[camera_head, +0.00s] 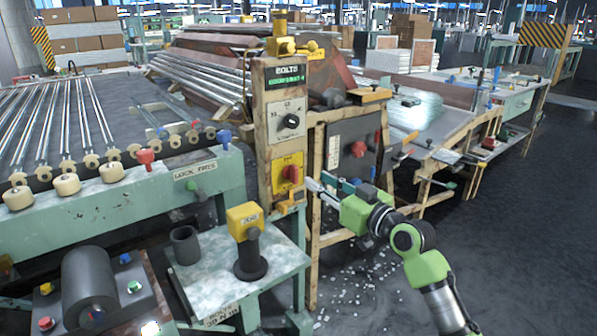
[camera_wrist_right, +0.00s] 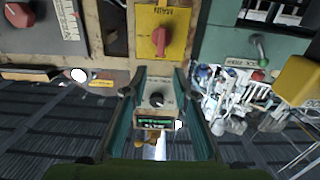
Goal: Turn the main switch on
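The main switch is a red knob (camera_head: 291,173) on a yellow plate, low on the upright control post (camera_head: 259,135). In the right wrist view the red knob (camera_wrist_right: 160,40) sits upright on the plate marked MAIN, just beyond my fingertips. My right gripper (camera_head: 314,188) comes in from the right, close to the knob and slightly below it in the head view. In the right wrist view its two fingers (camera_wrist_right: 160,76) are apart, with nothing between them and the knob ahead of them, apparently not touched. My left gripper is not in view.
Above the switch are a black rotary dial (camera_head: 290,121) and a green display (camera_head: 288,83). A grey box with a red knob (camera_head: 358,149) is right of the post. A small table (camera_head: 205,281) with a yellow-topped button stand (camera_head: 246,222) is below. Bolts litter the floor.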

